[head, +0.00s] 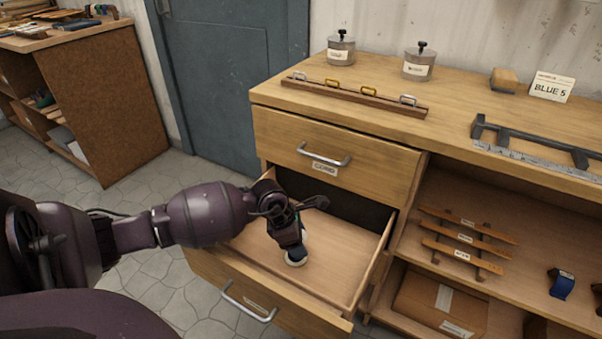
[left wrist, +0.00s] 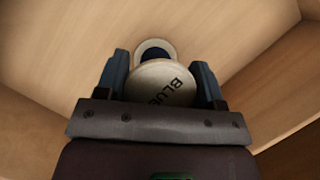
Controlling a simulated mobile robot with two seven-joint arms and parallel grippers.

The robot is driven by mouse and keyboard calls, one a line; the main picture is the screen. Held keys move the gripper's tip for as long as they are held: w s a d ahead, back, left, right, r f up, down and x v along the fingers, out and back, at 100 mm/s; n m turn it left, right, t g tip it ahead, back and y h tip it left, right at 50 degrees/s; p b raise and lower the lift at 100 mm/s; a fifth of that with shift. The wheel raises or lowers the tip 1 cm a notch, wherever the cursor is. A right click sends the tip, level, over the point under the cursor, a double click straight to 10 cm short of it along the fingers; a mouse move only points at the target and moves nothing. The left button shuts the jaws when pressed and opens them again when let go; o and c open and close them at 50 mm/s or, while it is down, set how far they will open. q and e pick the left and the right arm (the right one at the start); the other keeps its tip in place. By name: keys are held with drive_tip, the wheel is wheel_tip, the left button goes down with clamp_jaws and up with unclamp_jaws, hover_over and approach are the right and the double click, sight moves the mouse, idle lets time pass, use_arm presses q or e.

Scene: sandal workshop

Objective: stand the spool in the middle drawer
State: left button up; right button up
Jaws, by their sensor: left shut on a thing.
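The spool (head: 296,260) has pale round ends and dark blue thread. In the left wrist view its top end (left wrist: 162,84) reads "BLUE", with the lower end showing beyond it. My left gripper (head: 291,240) points down inside the open drawer and is shut on the spool, one finger on each side. The spool looks roughly upright, low over the bare drawer floor; I cannot tell if it touches. The open drawer (head: 345,262) is pulled out below a closed top drawer (head: 335,160). My right gripper is not in view.
The drawer's side wall (head: 374,262) stands close to the right of the gripper. Open shelves on the right hold wooden strips (head: 468,238), a cardboard box (head: 440,300) and a blue item (head: 561,284). The drawer floor around the spool is clear.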

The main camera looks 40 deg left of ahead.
use_arm(q)
drive_tip(key=shift+r, duration=0.15)
drive_tip(key=o, duration=0.9)
drive_tip(key=shift+f, duration=0.2)
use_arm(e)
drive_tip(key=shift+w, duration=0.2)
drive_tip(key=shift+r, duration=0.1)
use_arm(q)
drive_tip(key=shift+r, duration=0.3)
drive_tip(key=p+v, duration=0.3)
drive_tip(key=v, duration=0.8)
drive_tip(key=shift+s+r+p, duration=0.2)
drive_tip(key=shift+r+p, duration=0.15)
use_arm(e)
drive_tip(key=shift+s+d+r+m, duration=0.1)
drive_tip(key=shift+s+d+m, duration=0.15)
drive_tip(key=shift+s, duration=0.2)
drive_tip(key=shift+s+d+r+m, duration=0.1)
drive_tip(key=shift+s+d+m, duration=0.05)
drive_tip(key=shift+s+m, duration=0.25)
